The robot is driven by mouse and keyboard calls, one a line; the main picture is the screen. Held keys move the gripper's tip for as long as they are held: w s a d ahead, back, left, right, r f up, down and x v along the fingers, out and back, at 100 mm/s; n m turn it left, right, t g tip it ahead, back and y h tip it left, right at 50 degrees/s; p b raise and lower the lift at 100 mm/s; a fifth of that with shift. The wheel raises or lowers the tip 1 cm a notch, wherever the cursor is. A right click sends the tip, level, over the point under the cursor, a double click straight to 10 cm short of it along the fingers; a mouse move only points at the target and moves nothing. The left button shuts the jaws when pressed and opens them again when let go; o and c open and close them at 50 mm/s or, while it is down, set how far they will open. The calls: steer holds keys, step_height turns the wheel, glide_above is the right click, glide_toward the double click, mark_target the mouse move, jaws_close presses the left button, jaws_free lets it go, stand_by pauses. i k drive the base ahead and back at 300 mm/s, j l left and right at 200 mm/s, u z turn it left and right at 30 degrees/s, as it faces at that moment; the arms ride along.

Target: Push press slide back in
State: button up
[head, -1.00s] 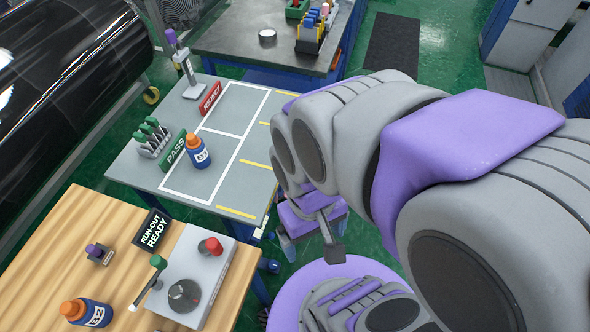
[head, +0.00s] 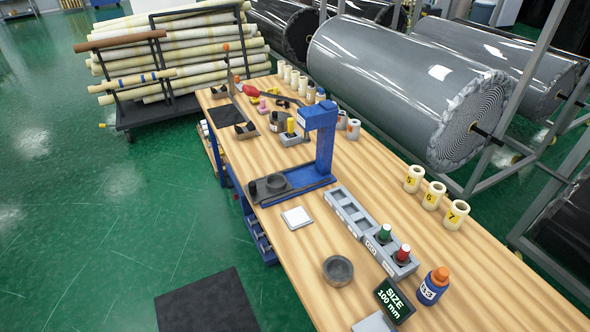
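A blue press (head: 323,135) stands on the wooden bench (head: 390,175) in the middle of the head view. Its upright column and overhanging head are at the back right of a low blue base. A slide with a dark round seat (head: 276,183) lies at the front left end of that base, out in front of the press head rather than under it. A small black knob (head: 252,188) stands at the slide's outer end, near the bench's front edge. My gripper and arm are not in view.
A white square pad (head: 297,217), a grey sectioned tray (head: 350,213), a dark ring (head: 338,270), a blue bottle with an orange cap (head: 433,286) and a size display (head: 394,300) stand right of the press. Green floor with a dark mat (head: 207,301) is clear in front.

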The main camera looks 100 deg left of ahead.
mark_target(275, 184)
steer(key=u, duration=0.4)
steer(key=j+u, duration=0.15)
steer(key=u, duration=0.7)
steer(key=j+u, duration=0.15)
steer(key=u, duration=0.3)
steer(key=l+u, duration=0.1)
steer(key=u, duration=0.75)
steer(key=k+l+u, duration=0.1)
steer(key=u, duration=0.75)
steer(key=i+j, duration=0.15)
steer(key=i, duration=0.8)
steer(key=j+u, duration=0.05)
